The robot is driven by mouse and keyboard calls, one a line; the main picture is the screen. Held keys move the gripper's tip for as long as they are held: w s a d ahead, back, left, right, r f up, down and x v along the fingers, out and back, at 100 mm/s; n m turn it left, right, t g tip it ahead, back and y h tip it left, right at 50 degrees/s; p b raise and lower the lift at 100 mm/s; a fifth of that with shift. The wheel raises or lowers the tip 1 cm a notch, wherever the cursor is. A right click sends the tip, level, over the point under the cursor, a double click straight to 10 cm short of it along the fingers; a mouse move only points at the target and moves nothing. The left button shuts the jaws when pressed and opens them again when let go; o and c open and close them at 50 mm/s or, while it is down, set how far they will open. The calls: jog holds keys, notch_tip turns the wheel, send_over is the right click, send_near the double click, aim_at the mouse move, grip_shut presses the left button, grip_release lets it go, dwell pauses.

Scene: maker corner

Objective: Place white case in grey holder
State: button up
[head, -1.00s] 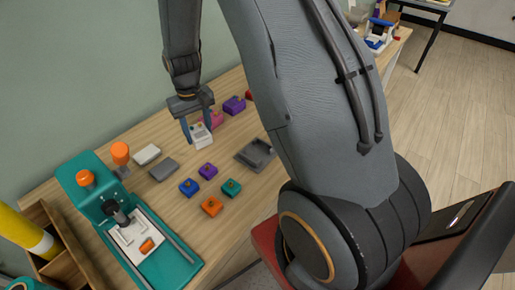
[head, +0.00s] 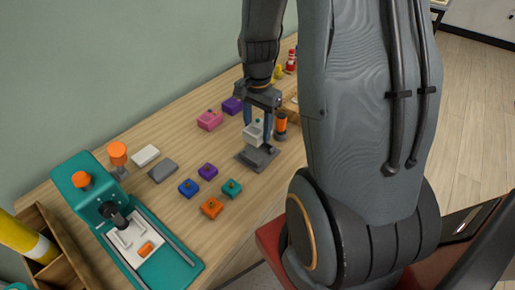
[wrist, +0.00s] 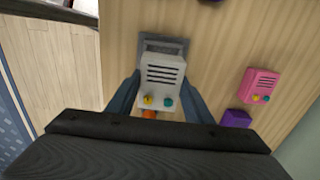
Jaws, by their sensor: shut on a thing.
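The white case (head: 254,133), with dark slots and a yellow and a teal knob, is held between the two fingers of my gripper (head: 258,126). In the wrist view the white case (wrist: 160,82) sits between the blue fingers. The grey holder (head: 249,158) is a shallow tray on the table directly below the case. In the wrist view the holder (wrist: 150,42) shows behind the far end of the case, which hides most of it. The case looks slightly above the holder; I cannot tell whether they touch.
A pink case (head: 210,120) and a purple case (head: 232,105) lie to the left. An orange and dark cylinder (head: 281,125) stands close right of my gripper. Several small knobbed blocks (head: 208,171) lie in front. A teal press (head: 130,225) is at the left.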

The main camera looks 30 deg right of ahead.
aim_at(257, 127)
jog(key=shift+f+p, duration=0.5)
jog(key=shift+f, duration=3.3)
jog(key=shift+f, duration=0.1)
jog(key=o, duration=1.1)
notch_tip(257, 127, up, 12)
jog(key=shift+r+b, duration=0.1)
jog(key=shift+b, duration=0.8)
jog(key=s+a+r+n, duration=0.2)
jog(key=s+a+n, duration=0.5)
jog(key=a+n, duration=0.6)
jog(key=shift+s+n+t, duration=0.3)
jog(key=shift+n+t, duration=0.1)
jog(key=shift+n, duration=0.2)
